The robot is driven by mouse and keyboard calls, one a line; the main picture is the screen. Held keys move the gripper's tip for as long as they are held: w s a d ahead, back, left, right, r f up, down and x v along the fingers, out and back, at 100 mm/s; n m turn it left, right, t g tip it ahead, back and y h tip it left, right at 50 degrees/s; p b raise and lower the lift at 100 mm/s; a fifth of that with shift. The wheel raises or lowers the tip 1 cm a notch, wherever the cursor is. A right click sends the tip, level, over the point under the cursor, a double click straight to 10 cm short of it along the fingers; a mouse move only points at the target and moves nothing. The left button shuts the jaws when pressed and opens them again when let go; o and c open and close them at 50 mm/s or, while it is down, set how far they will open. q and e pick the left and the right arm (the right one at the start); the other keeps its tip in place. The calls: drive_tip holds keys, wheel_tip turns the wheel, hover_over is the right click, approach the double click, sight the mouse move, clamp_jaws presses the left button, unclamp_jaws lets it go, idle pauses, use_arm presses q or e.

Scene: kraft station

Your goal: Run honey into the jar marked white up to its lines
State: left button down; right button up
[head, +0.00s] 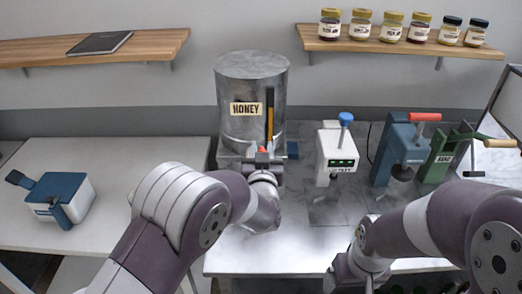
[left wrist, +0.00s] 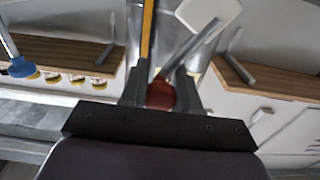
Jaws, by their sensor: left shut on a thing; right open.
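The steel honey tank (head: 252,85) stands at the back, with a HONEY label and a black and yellow upright strip (head: 270,115) on its front. My left gripper (head: 263,158) is at the tank's foot, shut on a red knob. In the left wrist view the red knob (left wrist: 160,94) sits between the fingers, with a metal lever (left wrist: 190,50) running up from it. My left arm hides the space below the tap. No jar marked white can be made out. My right gripper (head: 350,278) is low at the front edge, open and partly cut off.
A shelf (head: 400,43) at upper right holds several labelled jars. A white device with a blue knob (head: 337,155), a blue press (head: 400,150) and a green press (head: 447,155) stand right of the tank. A blue and white device (head: 62,198) sits on the left table.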

use_arm(q)
drive_tip(key=shift+d+f, duration=0.1)
drive_tip(key=shift+f, duration=0.05)
drive_tip(key=shift+d+f+m+b, duration=0.2)
drive_tip(key=shift+d+f+m, duration=0.5)
drive_tip(key=shift+m, duration=0.65)
drive_tip(key=shift+d+f+m+b, duration=0.15)
drive_tip(key=shift+d+f+m, duration=0.5)
drive_tip(key=shift+m, duration=0.65)
drive_tip(key=shift+d+f+m+b, duration=0.2)
drive_tip(key=shift+d+f+m, duration=0.25)
drive_tip(key=shift+f+m, duration=0.7)
drive_tip(key=shift+r, duration=0.2)
drive_tip(key=c, duration=0.8)
unclamp_jaws()
drive_tip(key=shift+s, duration=0.1)
drive_tip(key=shift+r, duration=0.15)
drive_tip(key=shift+s, duration=0.1)
